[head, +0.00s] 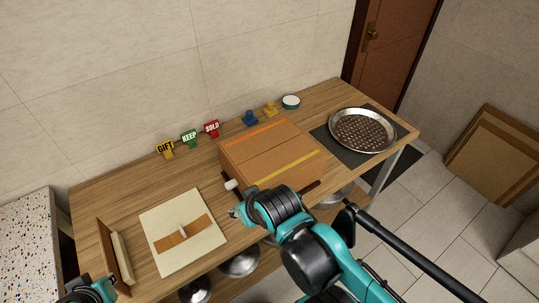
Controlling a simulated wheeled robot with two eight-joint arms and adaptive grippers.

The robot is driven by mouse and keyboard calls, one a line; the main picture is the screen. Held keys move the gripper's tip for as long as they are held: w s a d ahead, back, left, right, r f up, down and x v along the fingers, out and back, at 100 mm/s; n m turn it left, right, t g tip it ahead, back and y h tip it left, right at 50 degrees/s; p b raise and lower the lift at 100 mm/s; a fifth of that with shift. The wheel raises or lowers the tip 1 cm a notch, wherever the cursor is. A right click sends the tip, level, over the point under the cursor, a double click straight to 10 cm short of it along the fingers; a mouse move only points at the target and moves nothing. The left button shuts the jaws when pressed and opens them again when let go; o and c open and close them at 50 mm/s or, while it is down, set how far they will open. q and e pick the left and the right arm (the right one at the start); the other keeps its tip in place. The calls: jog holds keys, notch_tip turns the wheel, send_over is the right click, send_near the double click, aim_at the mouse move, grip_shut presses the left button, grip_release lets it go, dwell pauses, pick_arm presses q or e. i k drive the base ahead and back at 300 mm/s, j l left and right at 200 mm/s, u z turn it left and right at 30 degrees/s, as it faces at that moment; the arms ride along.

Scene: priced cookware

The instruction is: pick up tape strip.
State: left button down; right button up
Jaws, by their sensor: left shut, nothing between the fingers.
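A brown strip (198,229) lies diagonally on a cream square board (163,259) at the left of the table, with a small white piece (182,231) on it. A cardboard box (245,155) in the middle has an orange strip (254,133) and a yellow strip (297,164) across its top. I cannot tell which strip is the tape strip. My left gripper (107,285) is at the bottom left, shut and empty, apart from the board. My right gripper (236,212) is by the box's near left corner, mostly hidden by its own wrist.
GIFT (166,149), KEEP (189,138) and SOLD (211,129) signs stand along the back, with blue (250,119) and yellow (270,109) pieces and a round tin (291,102). A perforated pan (362,130) sits on a dark mat at right. A wooden holder (112,257) stands at left.

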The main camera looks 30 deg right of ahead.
aim_at(170, 241)
jog(key=z, duration=0.7)
jog(key=k+j+z, duration=0.15)
jog(key=j+z, duration=0.2)
jog(key=z, duration=0.15)
jog(key=k+j+z, duration=0.2)
jog(key=z, duration=0.25)
jog(key=j, duration=0.1)
